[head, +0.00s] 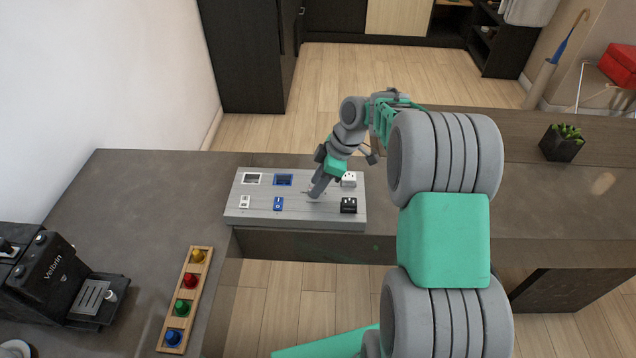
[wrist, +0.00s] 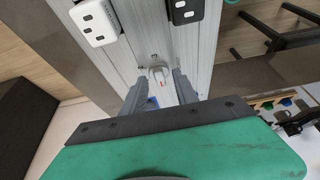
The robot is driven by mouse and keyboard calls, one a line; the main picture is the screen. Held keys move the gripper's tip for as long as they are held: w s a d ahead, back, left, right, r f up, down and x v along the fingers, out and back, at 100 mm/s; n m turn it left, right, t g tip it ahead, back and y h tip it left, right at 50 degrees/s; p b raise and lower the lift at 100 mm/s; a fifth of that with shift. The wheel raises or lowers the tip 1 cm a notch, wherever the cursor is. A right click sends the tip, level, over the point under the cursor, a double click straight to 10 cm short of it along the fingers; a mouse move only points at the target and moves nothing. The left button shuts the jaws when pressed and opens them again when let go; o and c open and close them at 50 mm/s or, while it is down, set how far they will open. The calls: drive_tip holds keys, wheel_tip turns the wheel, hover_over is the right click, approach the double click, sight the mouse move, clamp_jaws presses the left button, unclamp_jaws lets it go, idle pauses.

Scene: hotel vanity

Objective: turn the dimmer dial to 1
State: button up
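The dimmer dial (wrist: 157,76) is a small pale knob on the grey panel (head: 235,207), with a red mark near it in the wrist view. My gripper (wrist: 161,82) is open, with one finger on each side of the dial and a visible gap on both sides. In the head view my gripper (head: 316,188) points down at the right-middle part of the panel and hides most of the dial. The number the dial points to is too small to read.
Near the gripper on the panel are a white socket block (head: 348,180) and a black one (head: 348,205). Blue switches (head: 278,204) lie to the left. A wooden rack with coloured knobs (head: 183,307) and a coffee machine (head: 55,270) stand on the counter at left.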

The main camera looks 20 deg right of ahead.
clamp_jaws()
idle(0.4)
drive_tip(key=shift+m, duration=0.4)
drive_tip(key=m, duration=0.1)
drive_tip(key=m+t+b, duration=0.1)
drive_tip(key=m, duration=0.1)
drive_tip(key=m+t+h, duration=0.1)
drive_tip(key=m, duration=0.1)
drive_tip(key=shift+s+a+b, duration=0.15)
drive_tip(key=shift+s+b, duration=0.1)
drive_tip(key=shift+b, duration=0.05)
drive_tip(key=m+h, duration=0.1)
drive_tip(key=m, duration=0.2)
drive_tip(key=m+h, duration=0.1)
drive_tip(key=m, duration=0.2)
drive_tip(key=shift+a+r+t, duration=0.1)
drive_tip(key=shift+a+t, duration=0.1)
drive_tip(key=shift+t, duration=0.2)
unclamp_jaws()
